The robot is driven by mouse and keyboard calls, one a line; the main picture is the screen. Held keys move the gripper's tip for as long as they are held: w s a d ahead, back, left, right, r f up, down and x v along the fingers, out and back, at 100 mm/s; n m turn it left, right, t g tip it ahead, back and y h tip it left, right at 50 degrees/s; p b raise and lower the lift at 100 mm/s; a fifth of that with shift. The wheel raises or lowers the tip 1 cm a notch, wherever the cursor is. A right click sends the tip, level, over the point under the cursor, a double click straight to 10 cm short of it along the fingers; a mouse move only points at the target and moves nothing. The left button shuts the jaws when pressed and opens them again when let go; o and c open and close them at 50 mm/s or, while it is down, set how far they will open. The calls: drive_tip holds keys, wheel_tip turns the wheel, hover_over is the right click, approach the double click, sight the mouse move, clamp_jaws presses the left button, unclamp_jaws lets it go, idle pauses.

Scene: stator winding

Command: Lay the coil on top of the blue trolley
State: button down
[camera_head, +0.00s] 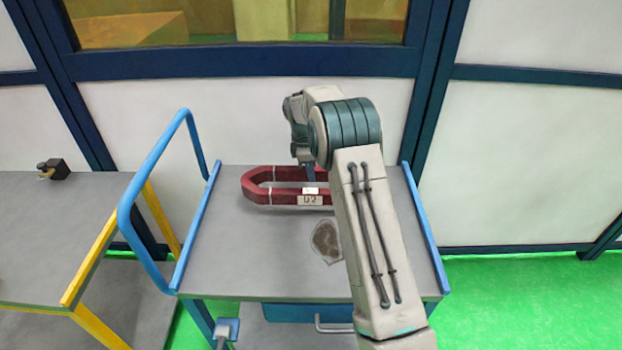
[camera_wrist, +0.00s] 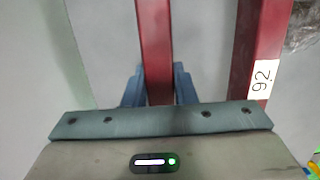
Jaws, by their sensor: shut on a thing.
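The coil (camera_head: 262,196) is a dark red elongated loop with a white label. It is level over the back part of the blue trolley's grey top (camera_head: 240,255); I cannot tell whether it touches the surface or hovers just above it. My gripper (camera_head: 310,174) points down and is shut on the coil's far bar. In the wrist view, the blue fingers of my gripper (camera_wrist: 157,90) sit on either side of one bar of the coil (camera_wrist: 154,45), and the labelled second bar runs parallel at right. My arm hides the coil's right end in the head view.
A brown stain patch (camera_head: 326,241) marks the trolley top in front of the coil. Blue side rails (camera_head: 424,228) and a tall blue handle (camera_head: 150,175) edge the trolley. A yellow-edged grey table (camera_head: 45,235) stands at left. A wall panel is behind.

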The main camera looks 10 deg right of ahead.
drive_tip(key=shift+f+p, duration=0.45)
drive_tip(key=shift+f, duration=1.4)
drive_tip(key=shift+f, duration=0.1)
drive_tip(key=c, duration=1.2)
unclamp_jaws()
